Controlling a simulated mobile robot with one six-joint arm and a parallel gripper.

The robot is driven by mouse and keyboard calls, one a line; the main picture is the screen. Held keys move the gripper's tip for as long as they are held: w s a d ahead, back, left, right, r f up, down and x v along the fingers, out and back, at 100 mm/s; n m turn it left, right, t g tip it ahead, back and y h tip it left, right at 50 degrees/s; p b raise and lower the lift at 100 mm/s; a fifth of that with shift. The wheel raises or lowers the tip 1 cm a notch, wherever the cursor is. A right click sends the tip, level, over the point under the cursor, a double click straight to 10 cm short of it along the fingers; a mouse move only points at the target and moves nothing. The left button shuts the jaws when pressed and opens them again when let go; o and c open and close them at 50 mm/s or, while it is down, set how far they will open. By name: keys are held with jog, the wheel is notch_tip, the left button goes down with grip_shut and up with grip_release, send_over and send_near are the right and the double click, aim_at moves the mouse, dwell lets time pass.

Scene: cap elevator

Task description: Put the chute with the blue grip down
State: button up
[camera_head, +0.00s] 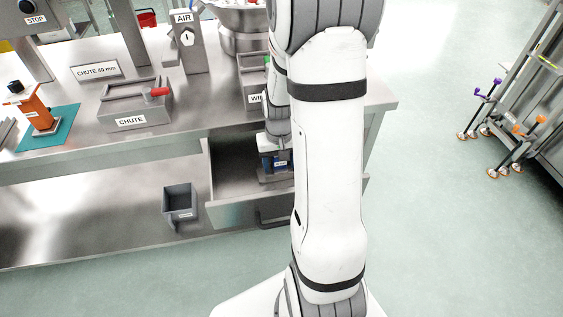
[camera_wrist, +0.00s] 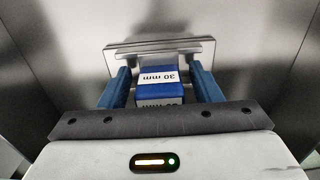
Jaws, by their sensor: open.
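The chute (camera_wrist: 190,50) with the blue grip (camera_wrist: 158,90) lies inside the open drawer (camera_head: 240,214). The grip is a blue block with a "30 mm" label, and the chute's metal body shows behind it in the wrist view. My gripper (camera_wrist: 160,72) is open, with one blue finger on each side of the grip and a visible gap on both sides. In the head view my gripper and the chute are low in the drawer, partly hidden by my arm.
On the bench top stand a CHUTE holder (camera_head: 131,121) with a red grip in it, a "CHUTE 45 mm" sign (camera_head: 96,71), an AIR post (camera_head: 187,45) and an orange device (camera_head: 38,112) on a teal mat. A small grey bin (camera_head: 180,202) sits on the lower shelf left of the drawer. The drawer walls are close around my gripper.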

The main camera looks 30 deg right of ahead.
notch_tip(320, 180, up, 12)
jog(key=shift+f+p, duration=0.2)
jog(key=shift+p, duration=0.3)
jog(key=s+a+r+n+t, duration=0.2)
jog(key=s+a+r, duration=0.5)
jog(key=s+a, duration=0.4)
jog(key=shift+s+a+n, duration=0.2)
jog(key=shift+s+n, duration=0.35)
jog(key=shift+n, duration=0.05)
jog(key=shift+r, duration=0.1)
notch_tip(320, 180, up, 3)
jog(key=p, duration=0.3)
jog(key=shift+t, duration=0.3)
